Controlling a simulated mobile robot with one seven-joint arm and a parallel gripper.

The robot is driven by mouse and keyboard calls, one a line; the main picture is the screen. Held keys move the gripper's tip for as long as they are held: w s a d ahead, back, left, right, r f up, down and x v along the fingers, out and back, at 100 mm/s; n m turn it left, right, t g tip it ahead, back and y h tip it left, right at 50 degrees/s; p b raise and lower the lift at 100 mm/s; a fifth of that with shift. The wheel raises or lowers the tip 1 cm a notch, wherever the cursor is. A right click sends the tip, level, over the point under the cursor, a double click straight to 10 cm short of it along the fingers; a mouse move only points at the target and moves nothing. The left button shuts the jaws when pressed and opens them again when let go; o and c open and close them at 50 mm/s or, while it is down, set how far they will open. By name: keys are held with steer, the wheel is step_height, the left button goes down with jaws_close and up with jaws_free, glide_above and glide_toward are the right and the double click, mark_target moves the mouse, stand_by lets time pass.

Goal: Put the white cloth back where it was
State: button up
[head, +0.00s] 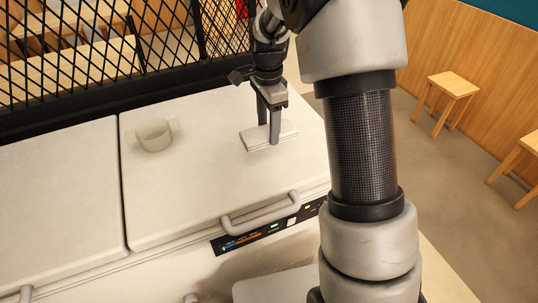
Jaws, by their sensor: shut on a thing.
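The white cloth (255,140) is a flat, folded-looking rectangle on or just above the white top of the appliance, right of its middle. Whether it touches the surface is hard to tell. My gripper (269,138) points down and its two fingers are shut on the cloth, one finger in front of it and one behind. The far finger's tip is partly hidden.
A pale cup with handles (154,135) stands left on the white lid (200,195). A bar handle (259,212) and control panel line the front edge. Black mesh (90,65) rises behind. Stools (452,86) stand on the floor at right. The lid between cup and cloth is clear.

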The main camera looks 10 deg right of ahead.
step_height(320, 180, down, 8)
stand_by(0.4)
steer(key=shift+f+b, duration=0.1)
steer(key=shift+b, duration=0.2)
steer(key=o, duration=1)
